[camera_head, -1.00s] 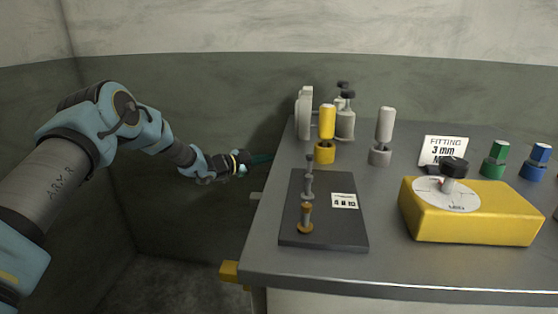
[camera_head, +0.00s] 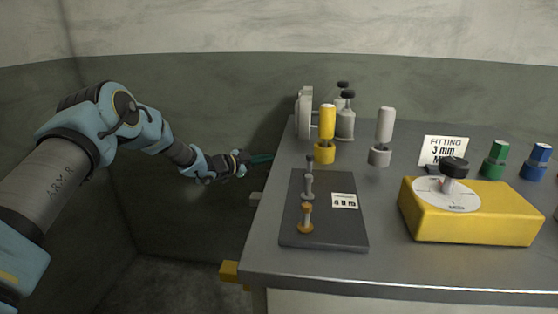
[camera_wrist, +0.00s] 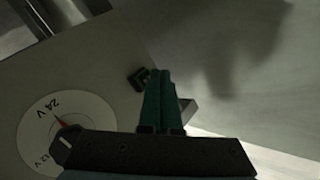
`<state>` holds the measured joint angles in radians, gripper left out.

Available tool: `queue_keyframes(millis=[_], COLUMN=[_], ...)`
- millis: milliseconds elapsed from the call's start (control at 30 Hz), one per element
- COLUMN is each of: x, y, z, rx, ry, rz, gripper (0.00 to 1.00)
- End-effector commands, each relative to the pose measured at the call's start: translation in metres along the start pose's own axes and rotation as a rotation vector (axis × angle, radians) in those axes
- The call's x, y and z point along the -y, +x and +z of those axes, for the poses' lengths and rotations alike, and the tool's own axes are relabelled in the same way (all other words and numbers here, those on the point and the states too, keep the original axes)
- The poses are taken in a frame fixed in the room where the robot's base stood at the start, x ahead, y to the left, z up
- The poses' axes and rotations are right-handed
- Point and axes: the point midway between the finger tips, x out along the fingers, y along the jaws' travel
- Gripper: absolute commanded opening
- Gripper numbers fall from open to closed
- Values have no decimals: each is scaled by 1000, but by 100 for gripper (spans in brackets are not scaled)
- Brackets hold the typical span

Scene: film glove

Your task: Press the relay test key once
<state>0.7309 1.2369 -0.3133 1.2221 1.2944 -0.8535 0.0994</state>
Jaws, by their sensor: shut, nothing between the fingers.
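No label in view names the relay test key, so I cannot tell for sure which part it is. A small grey block (camera_head: 256,198) juts from the bench's left side in the head view. In the wrist view a grey block (camera_wrist: 188,107) shows partly behind the fingers, and a small black square part (camera_wrist: 139,78) sits just left of the fingertips. My gripper (camera_head: 270,158) is shut and empty, beside the bench's left edge. In the wrist view its teal fingers (camera_wrist: 160,74) lie together over the pale panel; contact cannot be told.
A white dial (camera_wrist: 65,128) marked 24 V and 12 V is on the panel (camera_wrist: 95,75). A yellow block (camera_head: 229,271) juts out below.

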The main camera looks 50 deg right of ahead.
Motion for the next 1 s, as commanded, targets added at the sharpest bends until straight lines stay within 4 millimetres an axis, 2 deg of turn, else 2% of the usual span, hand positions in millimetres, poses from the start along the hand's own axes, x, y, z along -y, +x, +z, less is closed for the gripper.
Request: queue_keyframes(millis=[1000], x=[-4], y=[6], z=[-5], rx=[0], ry=[0], rz=[0], gripper=[0])
